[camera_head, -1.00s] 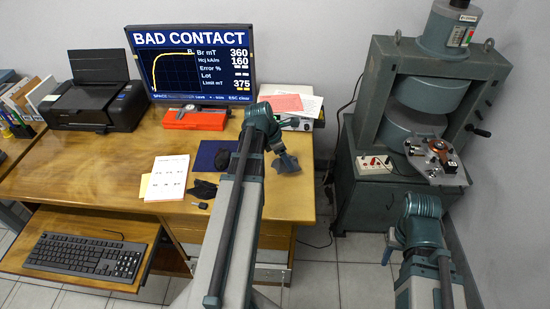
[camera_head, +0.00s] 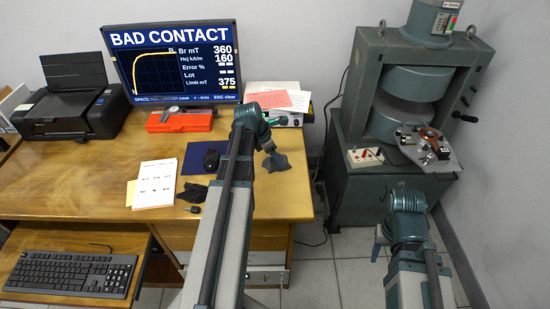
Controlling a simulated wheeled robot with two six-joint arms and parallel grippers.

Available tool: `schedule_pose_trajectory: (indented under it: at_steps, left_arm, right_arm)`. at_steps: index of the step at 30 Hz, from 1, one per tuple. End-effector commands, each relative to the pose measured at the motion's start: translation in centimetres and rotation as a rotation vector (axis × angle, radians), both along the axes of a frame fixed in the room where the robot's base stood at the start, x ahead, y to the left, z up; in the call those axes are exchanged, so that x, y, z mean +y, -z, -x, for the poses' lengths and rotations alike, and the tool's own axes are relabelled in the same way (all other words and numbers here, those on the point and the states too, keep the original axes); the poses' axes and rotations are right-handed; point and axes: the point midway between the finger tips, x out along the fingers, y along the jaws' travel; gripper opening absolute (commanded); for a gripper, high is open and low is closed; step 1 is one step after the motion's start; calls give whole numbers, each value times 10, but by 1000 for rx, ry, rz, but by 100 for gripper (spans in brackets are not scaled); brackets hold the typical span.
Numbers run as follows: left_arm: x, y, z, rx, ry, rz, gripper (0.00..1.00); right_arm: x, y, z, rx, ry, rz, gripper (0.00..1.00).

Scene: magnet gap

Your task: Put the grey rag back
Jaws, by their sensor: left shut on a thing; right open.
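The grey rag (camera_head: 278,161) is a small, crumpled dark grey cloth at the right part of the wooden desk in the head view. My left gripper (camera_head: 268,149) is shut on it, mostly hidden behind its own wrist. I cannot tell whether the rag is clear of the desk top or touching it. My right gripper (camera_head: 379,240) is open, low in front of the green press and right of the desk. Only a small part of it shows below its wrist, with nothing seen in it.
The desk (camera_head: 110,165) bears a monitor (camera_head: 172,65), a printer (camera_head: 68,100), a red case (camera_head: 180,121), a blue mat (camera_head: 196,158) with a mouse, papers (camera_head: 156,184) and a black cloth-like item (camera_head: 190,193). The press (camera_head: 350,190) with its fixture (camera_head: 428,145) stands to the right.

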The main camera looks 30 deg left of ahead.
Motion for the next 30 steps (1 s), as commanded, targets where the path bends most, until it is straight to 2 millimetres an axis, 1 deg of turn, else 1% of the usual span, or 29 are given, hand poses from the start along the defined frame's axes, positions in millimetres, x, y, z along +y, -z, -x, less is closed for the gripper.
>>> schedule_pose_trajectory:
  at_steps: [3,4,8,9,17,21,26,30]
  left_arm:
    - [0,4,0,0,0,0,15]
    - [0,3,0,0,0,0,73]
    - [0,3,0,0,0,0,96]
    - [0,3,0,0,0,0,99]
    - [0,2,0,0,0,0,99]
    - [0,-1,0,0,0,0,99]
    - [2,-12,3,0,-1,0,99]
    - [5,-28,8,1,-1,1,99]
  right_arm:
    - [0,4,0,0,0,0,50]
    - [0,3,0,0,0,0,50]
    - [0,3,0,0,0,0,50]
    - [0,3,0,0,0,0,50]
    - [0,2,0,0,0,0,50]
    - [0,-1,0,0,0,0,50]
    - [0,-12,0,0,0,0,50]
    - [0,-28,0,0,0,0,50]
